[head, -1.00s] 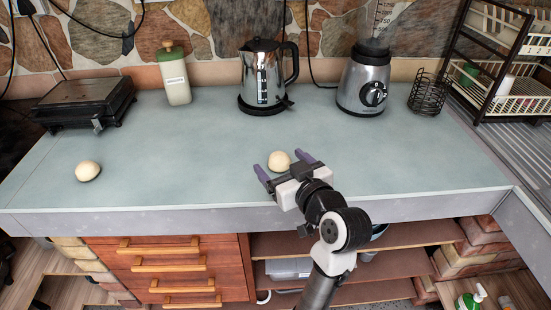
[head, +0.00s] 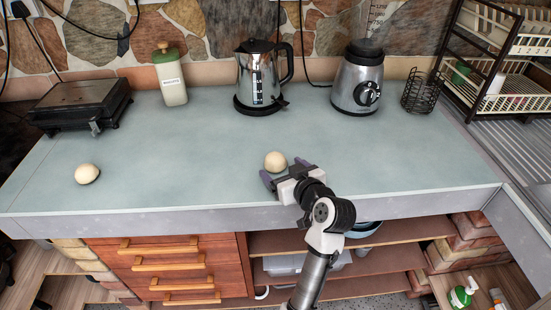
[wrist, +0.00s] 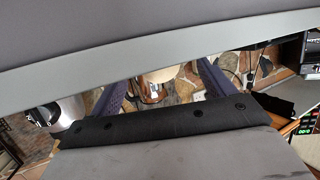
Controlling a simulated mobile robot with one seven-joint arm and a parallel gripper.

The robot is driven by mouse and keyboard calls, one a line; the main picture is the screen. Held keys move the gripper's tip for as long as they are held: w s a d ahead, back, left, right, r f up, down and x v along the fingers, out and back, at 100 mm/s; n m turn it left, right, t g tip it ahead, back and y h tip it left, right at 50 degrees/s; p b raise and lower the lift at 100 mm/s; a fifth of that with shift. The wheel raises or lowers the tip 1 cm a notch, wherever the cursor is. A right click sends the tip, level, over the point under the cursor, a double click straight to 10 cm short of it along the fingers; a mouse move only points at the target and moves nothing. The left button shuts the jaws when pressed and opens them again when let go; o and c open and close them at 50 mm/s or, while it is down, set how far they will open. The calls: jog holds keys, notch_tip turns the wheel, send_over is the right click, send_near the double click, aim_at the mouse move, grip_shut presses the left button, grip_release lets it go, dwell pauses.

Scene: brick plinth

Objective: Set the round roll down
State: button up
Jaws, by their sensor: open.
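A round, pale cream roll (head: 275,161) rests on the grey-green counter (head: 190,150) near its front edge, right of the middle. My gripper (head: 283,169) is at the front edge, just on the near side of this roll, with its purple fingers apart and pointing at it. A second, similar roll (head: 87,174) lies on the counter at the left.
A flat grill (head: 80,103), a green-capped bottle (head: 170,75), a kettle (head: 259,78), a blender (head: 358,80) and a black wire basket (head: 422,92) stand along the back. A dish rack (head: 500,60) is at the right. The counter between the two rolls is clear.

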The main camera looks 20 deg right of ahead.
aim_at(280, 166)
jog(key=x, duration=0.3)
jog(key=shift+w+p, duration=0.2)
jog(key=shift+p, duration=0.15)
jog(key=shift+c, duration=0.3)
jog(key=c, duration=1.1)
jog(key=shift+r, duration=0.1)
